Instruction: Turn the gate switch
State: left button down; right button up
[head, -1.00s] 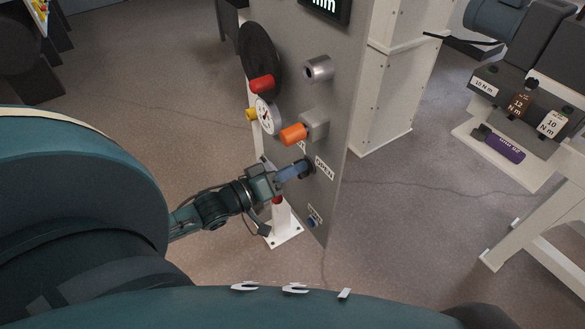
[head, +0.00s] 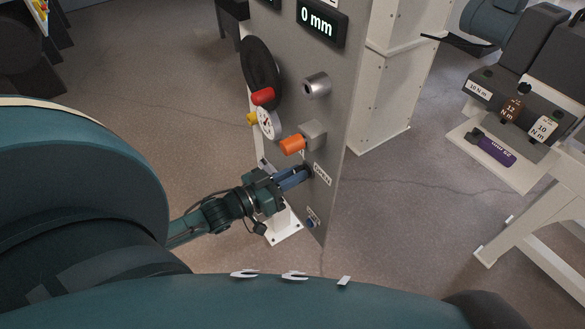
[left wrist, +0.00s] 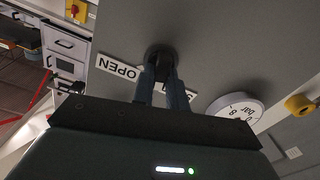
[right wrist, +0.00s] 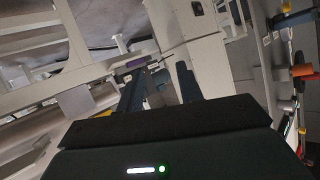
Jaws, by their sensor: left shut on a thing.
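The gate switch (left wrist: 161,52) is a round black knob on the grey panel (head: 335,130). In the left wrist view, my left gripper's (left wrist: 160,78) two blue fingers close on it. In the head view my left gripper (head: 303,173) reaches the panel from the left, below the orange handle, and its fingertips cover most of the switch. An OPEN label (left wrist: 118,68) shows left of the switch; a second label (left wrist: 181,91) is partly hidden behind a finger. My right gripper (right wrist: 160,88) shows only in its own wrist view, with fingers apart and nothing between them.
Above the switch are an orange handle (head: 292,144), a round gauge (head: 267,123), a red handle (head: 263,97) and a display (head: 321,24) reading 0 mm. A blue button (head: 312,223) is below. A bench with a purple tool (head: 497,150) stands at right.

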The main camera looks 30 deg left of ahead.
pick_arm(q)
jog(key=m+p, duration=0.1)
jog(key=m, duration=0.2)
jog(key=m+p, duration=0.1)
jog(key=m, duration=0.3)
jog(key=m+p, duration=0.1)
jog(key=m, duration=0.3)
jog(key=shift+s+d, duration=0.1)
jog(key=shift+d, duration=0.2)
jog(key=shift+m, duration=0.5)
jog(key=c, duration=1.4)
grip_release()
jog(key=shift+s+f, duration=0.1)
jog(key=v, duration=1.3)
jog(key=shift+a, duration=0.1)
